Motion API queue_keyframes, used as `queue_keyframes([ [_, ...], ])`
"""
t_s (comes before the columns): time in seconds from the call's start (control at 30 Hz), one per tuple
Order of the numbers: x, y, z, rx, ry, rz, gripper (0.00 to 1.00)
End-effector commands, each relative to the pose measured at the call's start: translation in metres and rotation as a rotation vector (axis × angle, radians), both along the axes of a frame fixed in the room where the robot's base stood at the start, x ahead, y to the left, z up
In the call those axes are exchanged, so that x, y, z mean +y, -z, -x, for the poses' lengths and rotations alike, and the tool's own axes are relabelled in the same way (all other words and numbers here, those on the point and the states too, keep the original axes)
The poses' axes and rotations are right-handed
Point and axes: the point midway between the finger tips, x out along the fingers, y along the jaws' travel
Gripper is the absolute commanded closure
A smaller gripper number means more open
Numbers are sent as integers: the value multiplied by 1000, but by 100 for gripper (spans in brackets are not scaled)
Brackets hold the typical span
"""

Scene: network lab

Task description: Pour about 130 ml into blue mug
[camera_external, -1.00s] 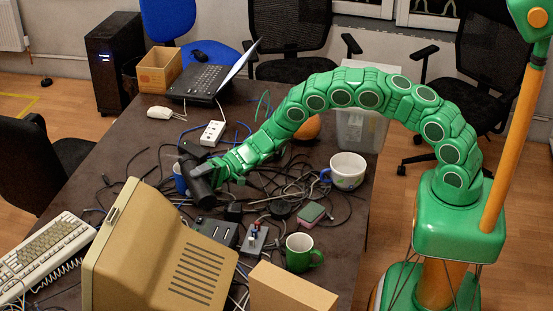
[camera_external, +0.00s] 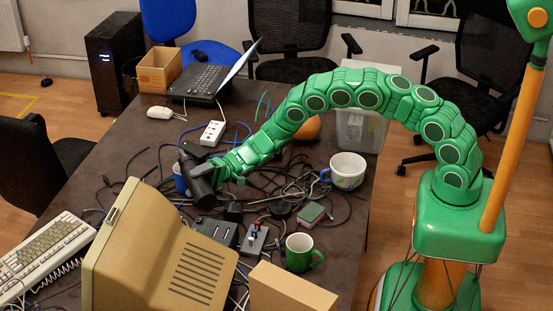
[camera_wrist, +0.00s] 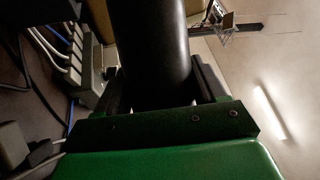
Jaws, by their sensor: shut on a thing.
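My gripper (camera_external: 213,171) is shut on a black cylindrical bottle (camera_external: 200,184). The bottle is tilted, and its upper end leans left in the outside view. In the wrist view the black bottle (camera_wrist: 152,45) stands between the two fingers. The blue mug (camera_external: 179,180) is mostly hidden behind the bottle, with only a strip of its blue side showing. The bottle's mouth, any stream of liquid and the mug's inside cannot be made out.
Tangled black cables (camera_external: 270,190) cover the table around the gripper. A white patterned mug (camera_external: 346,176), a green mug (camera_external: 300,258) and a white power strip (camera_external: 213,133) stand nearby. A beige monitor (camera_external: 165,255) is in front. Bare tabletop (camera_external: 125,150) lies to the left.

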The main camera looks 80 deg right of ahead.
Motion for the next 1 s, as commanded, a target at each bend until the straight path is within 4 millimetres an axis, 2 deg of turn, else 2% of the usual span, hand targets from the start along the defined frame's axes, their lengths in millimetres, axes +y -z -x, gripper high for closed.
queue_keyframes([
  [0.37, 0, -1, 0, 1, 0, -4, 86],
  [0.53, 1, 0, 1, -100, -2, 120, 86],
  [0.63, 4, -7, 4, -138, -1, 165, 86],
  [1.0, 7, -11, 8, -184, -2, 221, 86],
])
